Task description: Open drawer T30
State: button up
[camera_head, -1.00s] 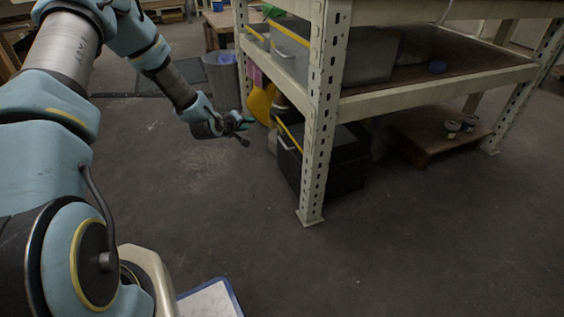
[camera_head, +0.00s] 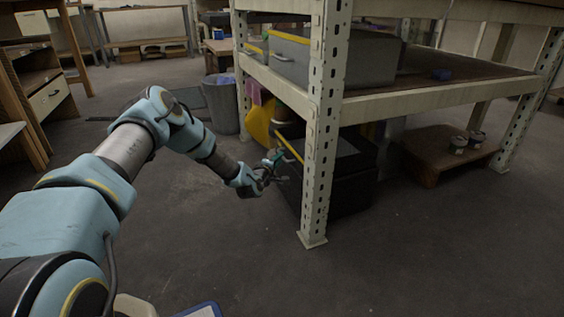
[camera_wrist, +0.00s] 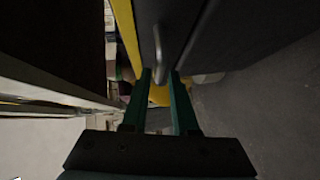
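A black box-like drawer unit (camera_head: 345,185) with a yellow strip along its upper edge sits on the floor under the shelf, behind the front post. No T30 label is readable. My gripper (camera_head: 277,157) is at the left of its front face in the head view. In the wrist view, a grey metal handle (camera_wrist: 161,55) stands on the dark front (camera_wrist: 185,22), with the yellow strip beside it. My gripper (camera_wrist: 161,76) has its two green fingers apart, with the handle just beyond the gap between the tips. Contact with the handle cannot be told.
The pale metal shelf post (camera_head: 319,140) stands close right of my gripper. A grey case (camera_head: 345,62) rests on the shelf above. A yellow object (camera_head: 261,122) and a grey bin (camera_head: 221,105) are behind. A low wooden platform (camera_head: 425,150) holds two cans.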

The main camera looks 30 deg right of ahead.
jog(key=shift+b+x, duration=0.55)
jog(key=shift+x, duration=1.35)
grip_shut()
